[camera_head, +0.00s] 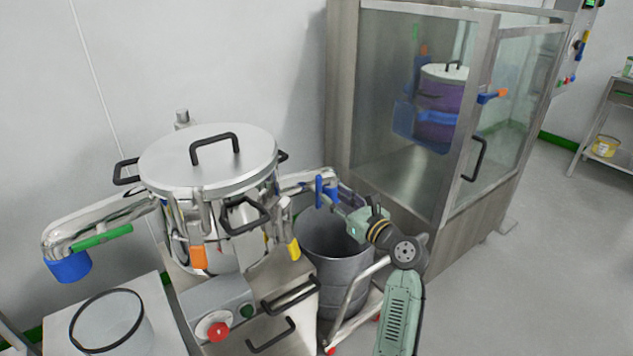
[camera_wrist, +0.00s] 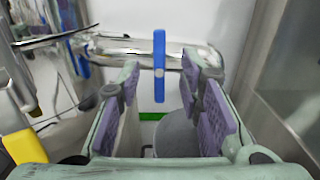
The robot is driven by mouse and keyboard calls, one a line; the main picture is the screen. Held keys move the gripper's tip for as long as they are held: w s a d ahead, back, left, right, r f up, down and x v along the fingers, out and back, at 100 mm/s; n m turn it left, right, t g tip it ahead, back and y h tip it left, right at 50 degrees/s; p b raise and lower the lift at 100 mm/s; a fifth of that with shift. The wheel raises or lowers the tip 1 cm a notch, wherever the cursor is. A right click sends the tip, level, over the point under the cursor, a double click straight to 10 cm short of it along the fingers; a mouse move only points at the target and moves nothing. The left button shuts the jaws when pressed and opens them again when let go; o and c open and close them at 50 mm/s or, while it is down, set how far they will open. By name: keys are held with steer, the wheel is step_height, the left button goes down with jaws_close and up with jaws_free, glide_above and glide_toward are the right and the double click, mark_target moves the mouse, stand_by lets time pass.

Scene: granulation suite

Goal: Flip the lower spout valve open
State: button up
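A blue lever handle (camera_head: 319,191) stands upright on the shiny spout at the right of the lidded steel vessel (camera_head: 170,168). In the wrist view the blue handle (camera_wrist: 159,62) stands upright across the spout pipe (camera_wrist: 115,49). My gripper (camera_head: 335,201) is just right of the handle, above a grey bin. In the wrist view my gripper (camera_wrist: 160,82) is open, with purple pads left and right of the handle; neither pad visibly touches it. A second spout (camera_head: 100,215) at the left has a green handle (camera_head: 101,237) along its pipe. I cannot tell which spout is lower.
The grey bin (camera_head: 333,262) stands below the right spout. A glass-sided cabinet (camera_head: 398,100) stands close behind my arm. Orange and yellow clamps (camera_head: 198,257) and black handles stick out from the vessel. A red button (camera_head: 218,332) is in front.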

mark_target(320, 186)
steer(key=p+x, duration=0.1)
steer(key=x, duration=0.7)
steer(key=shift+a, duration=0.1)
jaws_close()
